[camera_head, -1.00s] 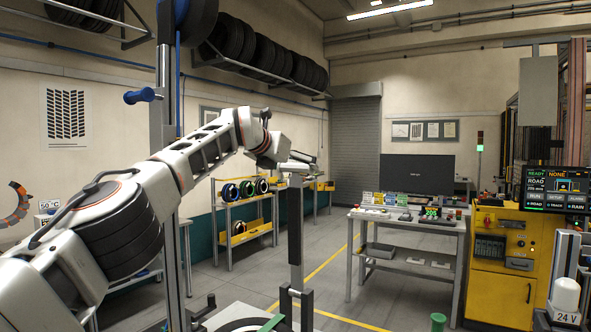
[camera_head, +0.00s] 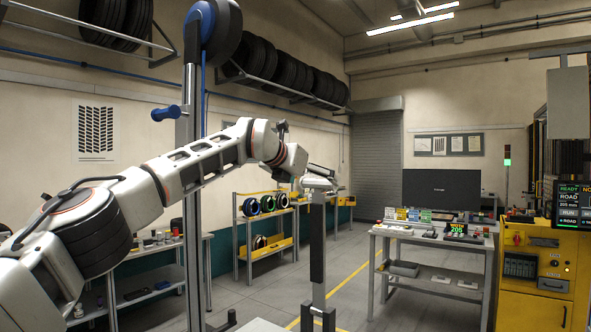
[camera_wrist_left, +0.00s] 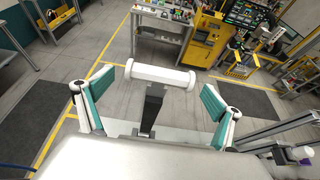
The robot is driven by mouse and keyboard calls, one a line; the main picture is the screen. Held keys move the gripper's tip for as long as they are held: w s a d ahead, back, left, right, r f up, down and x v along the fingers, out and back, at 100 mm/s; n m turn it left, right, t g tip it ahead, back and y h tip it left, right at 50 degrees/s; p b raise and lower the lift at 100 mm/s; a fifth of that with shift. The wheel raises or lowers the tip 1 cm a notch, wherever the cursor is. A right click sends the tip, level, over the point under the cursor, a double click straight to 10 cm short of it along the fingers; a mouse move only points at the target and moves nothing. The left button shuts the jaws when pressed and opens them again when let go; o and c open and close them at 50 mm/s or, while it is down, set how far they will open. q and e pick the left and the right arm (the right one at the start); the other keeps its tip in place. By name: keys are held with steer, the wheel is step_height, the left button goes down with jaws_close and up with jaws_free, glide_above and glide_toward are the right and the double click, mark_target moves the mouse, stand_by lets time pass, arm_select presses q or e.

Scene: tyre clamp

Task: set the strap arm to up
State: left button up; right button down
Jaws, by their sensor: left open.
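The strap arm (camera_head: 317,245) stands close to upright in the head view, a dark bar rising from a grey fork (camera_head: 317,315) low in the picture. Its top end carries a white crossbar. In the left wrist view this crossbar (camera_wrist_left: 160,75) lies across the space between my fingers, with the dark bar (camera_wrist_left: 152,107) running down below it. My left gripper (camera_wrist_left: 157,88) is open, one teal-padded finger on each side, with gaps to the crossbar's ends. In the head view my left gripper (camera_head: 318,175) is at the top of the strap arm. My right gripper is not in view.
A tall grey column (camera_head: 193,210) with a blue crank (camera_head: 166,113) stands left of the strap arm. A workbench (camera_head: 432,240) and yellow cabinet (camera_head: 535,265) stand at the right. Tyres hang on wall racks (camera_head: 285,75). Open floor lies behind the strap arm.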

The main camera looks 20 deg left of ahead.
arm_select(q)
steer(key=v, duration=0.8)
steer(key=shift+s, duration=0.3)
steer(key=shift+a+r, duration=0.15)
